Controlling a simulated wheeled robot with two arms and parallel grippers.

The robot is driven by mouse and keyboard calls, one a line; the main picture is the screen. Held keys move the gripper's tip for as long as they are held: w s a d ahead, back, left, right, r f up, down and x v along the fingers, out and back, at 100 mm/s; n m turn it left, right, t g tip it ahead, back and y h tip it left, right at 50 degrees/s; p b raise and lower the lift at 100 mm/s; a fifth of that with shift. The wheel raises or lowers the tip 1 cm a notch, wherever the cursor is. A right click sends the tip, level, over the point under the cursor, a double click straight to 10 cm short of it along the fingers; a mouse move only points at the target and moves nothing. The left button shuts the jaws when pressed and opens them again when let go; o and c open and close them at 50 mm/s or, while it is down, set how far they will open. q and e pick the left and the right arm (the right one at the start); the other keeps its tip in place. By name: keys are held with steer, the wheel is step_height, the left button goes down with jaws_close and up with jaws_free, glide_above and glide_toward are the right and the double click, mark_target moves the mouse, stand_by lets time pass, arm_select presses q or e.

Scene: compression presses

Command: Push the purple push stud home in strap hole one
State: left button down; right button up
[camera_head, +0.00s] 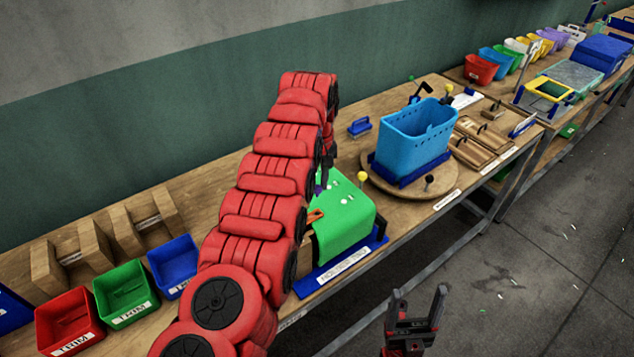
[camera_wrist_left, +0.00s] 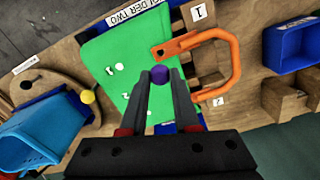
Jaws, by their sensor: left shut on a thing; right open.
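My left gripper (camera_wrist_left: 159,82) is shut on the purple push stud (camera_wrist_left: 160,73), which sits between its fingertips in the left wrist view. The stud is over the green panel (camera_wrist_left: 110,40), close to its edge. I cannot tell whether it touches the panel. An orange strap-like loop (camera_wrist_left: 234,60) has an end with a dark hole just beyond the stud. White marks, one a 2, are on the panel. In the head view the green holder (camera_head: 345,240) is partly hidden by my red left arm. My right gripper (camera_head: 415,322) is open and empty, in front of the bench.
A blue basket (camera_head: 415,140) stands on a round wooden board right of the green holder. A yellow-topped knob (camera_head: 362,177) is near the holder's back edge. Red, green (camera_head: 125,292) and blue bins stand left.

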mark_target(317, 196)
arm_select(q)
steer(key=shift+f+b, duration=0.4)
steer(key=shift+b, duration=0.15)
step_height(317, 196, down, 5)
steer(key=b, duration=0.4)
steer(key=shift+b, duration=0.4)
steer(key=shift+a+b, duration=0.1)
steer(key=shift+b, duration=0.35)
stand_by(1.2)
steer(key=shift+f, duration=0.2)
steer(key=shift+f+b, duration=0.35)
steer(key=shift+b, duration=0.15)
steer(key=shift+f+b, duration=0.95)
steer(key=shift+f, duration=0.1)
